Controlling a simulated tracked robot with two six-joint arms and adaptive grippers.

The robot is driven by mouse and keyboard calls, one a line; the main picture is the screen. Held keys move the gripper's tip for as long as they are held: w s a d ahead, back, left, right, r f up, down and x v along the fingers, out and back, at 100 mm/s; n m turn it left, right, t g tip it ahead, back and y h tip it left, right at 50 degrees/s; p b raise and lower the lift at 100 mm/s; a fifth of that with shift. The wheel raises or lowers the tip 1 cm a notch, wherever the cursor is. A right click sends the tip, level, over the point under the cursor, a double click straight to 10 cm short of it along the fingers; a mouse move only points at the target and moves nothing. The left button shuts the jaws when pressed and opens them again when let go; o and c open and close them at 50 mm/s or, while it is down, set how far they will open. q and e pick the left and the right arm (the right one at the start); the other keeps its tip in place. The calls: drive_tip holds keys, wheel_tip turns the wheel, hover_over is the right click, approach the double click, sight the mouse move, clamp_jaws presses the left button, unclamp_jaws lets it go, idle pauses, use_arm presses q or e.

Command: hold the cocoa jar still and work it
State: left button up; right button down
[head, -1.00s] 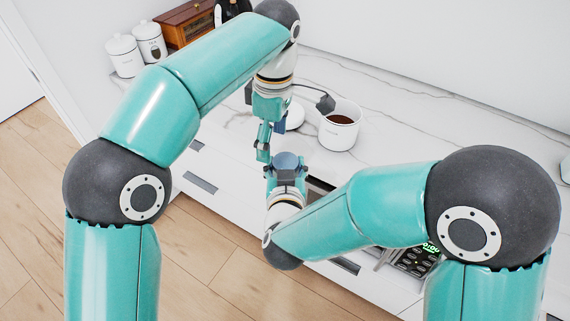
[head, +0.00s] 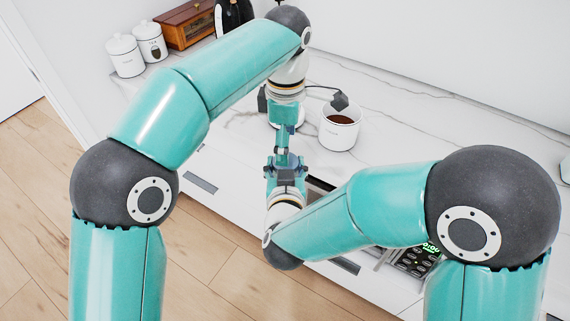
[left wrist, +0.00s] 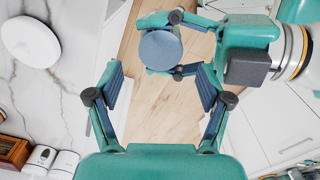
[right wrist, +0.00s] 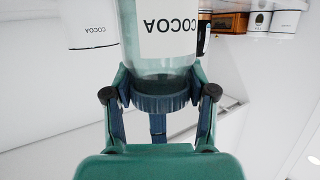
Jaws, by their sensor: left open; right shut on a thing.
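The cocoa jar (right wrist: 160,35) is clear greenish with a white COCOA label and a ribbed blue-grey lid (right wrist: 160,95). My right gripper (right wrist: 160,88) is shut on the jar near the lid, holding it upright in front of the counter. The round lid top shows in the left wrist view (left wrist: 160,48). My left gripper (left wrist: 160,82) is open and points down over the lid, its fingers apart and not closed on it. In the head view my left gripper (head: 282,155) is right above my right gripper (head: 286,172), and the arms hide most of the jar.
A white pot labelled COCOA (head: 340,128) with brown contents stands on the marble counter (head: 410,125). A white disc (left wrist: 30,42) lies nearby. White canisters (head: 126,56) and a wooden box (head: 187,24) stand at the back left.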

use_arm(q)
drive_tip(key=shift+f, duration=2.4)
drive_tip(key=c, duration=1.2)
drive_tip(key=shift+m, duration=1.7)
drive_tip(key=shift+c, duration=0.3)
drive_tip(key=o, duration=1.3)
drive_tip(key=shift+r, duration=2.3)
